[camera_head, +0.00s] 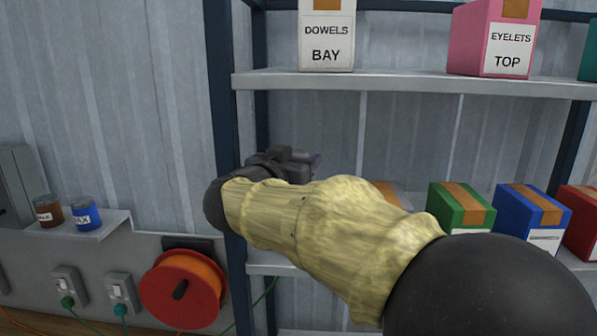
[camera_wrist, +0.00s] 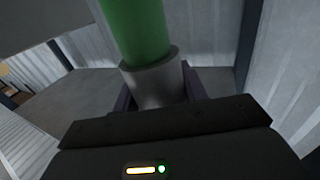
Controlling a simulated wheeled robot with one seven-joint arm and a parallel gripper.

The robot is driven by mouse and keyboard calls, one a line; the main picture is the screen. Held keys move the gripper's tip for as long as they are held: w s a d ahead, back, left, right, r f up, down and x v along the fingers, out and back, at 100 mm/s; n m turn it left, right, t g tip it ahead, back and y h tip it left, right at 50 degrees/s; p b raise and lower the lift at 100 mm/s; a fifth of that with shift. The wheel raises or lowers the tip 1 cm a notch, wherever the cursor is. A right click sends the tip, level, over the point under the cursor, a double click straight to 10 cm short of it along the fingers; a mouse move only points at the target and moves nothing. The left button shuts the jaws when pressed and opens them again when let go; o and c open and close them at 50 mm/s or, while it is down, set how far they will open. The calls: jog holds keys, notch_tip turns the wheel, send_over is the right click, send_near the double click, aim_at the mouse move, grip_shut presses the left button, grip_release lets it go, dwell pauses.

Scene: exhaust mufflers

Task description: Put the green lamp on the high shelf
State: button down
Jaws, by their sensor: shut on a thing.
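The green lamp (camera_wrist: 138,30) shows in the wrist view as a green cylinder with a grey collar (camera_wrist: 158,85). My gripper (camera_wrist: 158,98) is shut on it at the grey part, with a finger on each side. The lamp's top is cut off by the frame. In the head view my gripper (camera_head: 300,158) is in front of the rack, between the upper shelf (camera_head: 400,82) and the lower shelf (camera_head: 262,262), near the left post. The lamp cannot be made out there.
A white box marked DOWELS BAY (camera_head: 326,55) and a pink box marked EYELETS TOP (camera_head: 508,58) stand on the upper shelf, with bare board between them. Green (camera_head: 461,210), blue (camera_head: 533,218) and red boxes are lower right. A red cable reel (camera_head: 160,300) is lower left.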

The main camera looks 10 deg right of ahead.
jog(key=shift+w+d, duration=0.1)
jog(key=shift+w, duration=0.1)
jog(key=f, duration=0.1)
jog(key=w+f+p, duration=0.1)
jog(key=f, duration=0.1)
jog(key=shift+d+f, duration=0.15)
jog(key=shift+f, duration=0.1)
jog(key=shift+w+f, duration=0.1)
jog(key=shift+f, duration=0.05)
jog(key=c, duration=0.8)
grip_release()
